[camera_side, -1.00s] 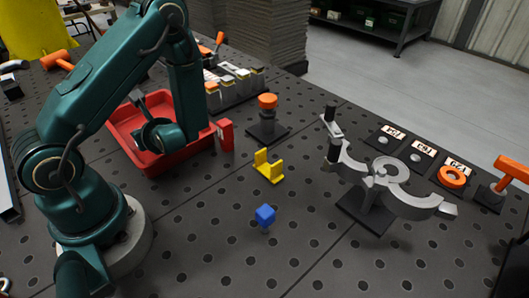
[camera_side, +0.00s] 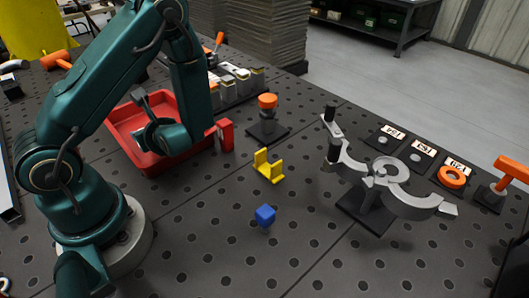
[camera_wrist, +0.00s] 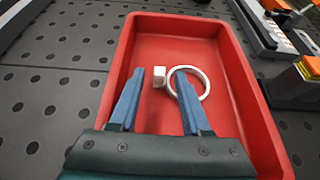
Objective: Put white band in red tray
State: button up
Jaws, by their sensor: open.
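The red tray (camera_wrist: 243,95) fills the middle of the wrist view; in the side view the red tray (camera_side: 122,113) stands beside my arm. A thin white band (camera_wrist: 205,76), ring-shaped, is inside the tray's outline in the wrist view. A small white block (camera_wrist: 159,78) is at its left side; I cannot tell whether the two are joined. My gripper (camera_wrist: 160,72) is open over the tray, with the block between its blue fingertips. The right finger crosses in front of the band's left part. Contact with the tray floor cannot be told. In the side view my arm hides the fingers and band.
A red upright block (camera_side: 226,135) stands at the tray's right. An orange-topped post (camera_side: 267,115) and a grey curved fixture (camera_side: 385,180) stand farther right. The front middle is mostly clear.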

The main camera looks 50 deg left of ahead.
jog(key=v, duration=0.8)
jog(key=shift+d+r, duration=0.15)
jog(key=shift+d, duration=0.15)
jog(key=shift+d+r, duration=0.2)
jog(key=shift+d, duration=0.25)
jog(key=shift+s+d+r+n+h, duration=0.15)
jog(key=shift+s+n+h, duration=0.15)
jog(key=shift+n, duration=0.3)
jog(key=d+r+n+t+h, duration=0.5)
jog(key=d+r+n+h, duration=0.4)
jog(key=n, duration=0.7)
jog(key=d+h, duration=0.3)
jog(key=d, duration=0.1)
jog(key=shift+d+n+t, duration=0.3)
jog(key=shift+d+n, duration=0.1)
